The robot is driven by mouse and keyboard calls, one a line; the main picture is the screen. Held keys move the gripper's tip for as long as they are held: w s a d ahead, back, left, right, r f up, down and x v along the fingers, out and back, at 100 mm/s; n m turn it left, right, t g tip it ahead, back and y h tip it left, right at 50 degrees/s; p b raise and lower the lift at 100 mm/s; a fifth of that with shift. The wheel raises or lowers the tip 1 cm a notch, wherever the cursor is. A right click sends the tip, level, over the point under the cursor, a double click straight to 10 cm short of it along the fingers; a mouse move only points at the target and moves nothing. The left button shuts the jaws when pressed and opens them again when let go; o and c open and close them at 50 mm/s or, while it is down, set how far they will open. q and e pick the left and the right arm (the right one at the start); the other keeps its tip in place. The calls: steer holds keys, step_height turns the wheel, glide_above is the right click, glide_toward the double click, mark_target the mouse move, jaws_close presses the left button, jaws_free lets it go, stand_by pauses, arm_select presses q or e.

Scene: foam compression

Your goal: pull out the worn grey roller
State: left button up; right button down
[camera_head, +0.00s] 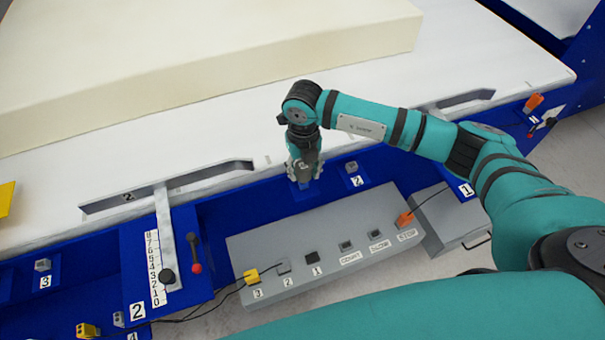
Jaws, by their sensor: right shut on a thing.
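My right gripper (304,176) points down at the blue front rail, beside the edge of the white table. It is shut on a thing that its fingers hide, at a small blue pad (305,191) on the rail. I cannot make out whether this is the worn grey roller. No roller shows clearly elsewhere. A small grey part (352,167) sits on the rail just right of the gripper, above a "2" label. A similar grey part (43,265) sits at the far left above a "3" label. My left gripper is not in view.
A cream foam slab (210,55) lies on the white table (210,135). A grey control box (320,250) with buttons and plugs stands in front of the rail. A scale with a lever (165,235) is left of it. A grey case (450,220) stands right. Cables run near the front.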

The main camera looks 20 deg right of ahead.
mark_target(303, 165)
steer(key=shift+r, duration=0.25)
steer(key=shift+r+p, duration=1.6)
steer(key=shift+r, duration=0.8)
